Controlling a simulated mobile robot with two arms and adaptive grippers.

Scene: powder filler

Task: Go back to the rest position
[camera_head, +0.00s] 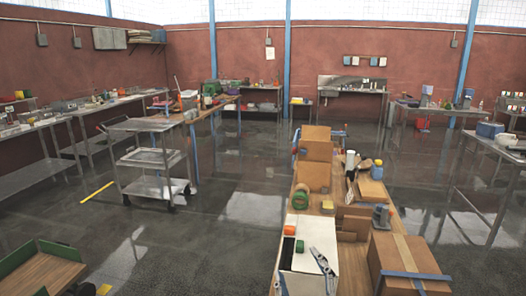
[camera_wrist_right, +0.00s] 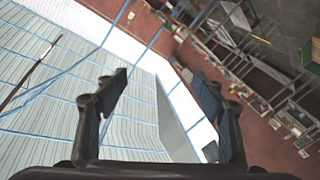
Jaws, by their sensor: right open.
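My right gripper (camera_wrist_right: 161,84) shows in the right wrist view with its two dark fingers well apart. Nothing is between them. Behind the fingers are the pale ceiling with blue beams and, to the right, the red wall and tables, all tilted. The gripper is far from any object there. In the head view, I cannot make out my right gripper with certainty. My left gripper does not show in either view. No powder filler can be told for sure.
A wooden bench (camera_head: 308,212) with cardboard boxes and a white box (camera_head: 318,231) stands at the centre right. A metal cart (camera_head: 150,158) stands at the left. A green-edged wooden cart (camera_head: 45,270) is at the bottom left. Floor between them is clear.

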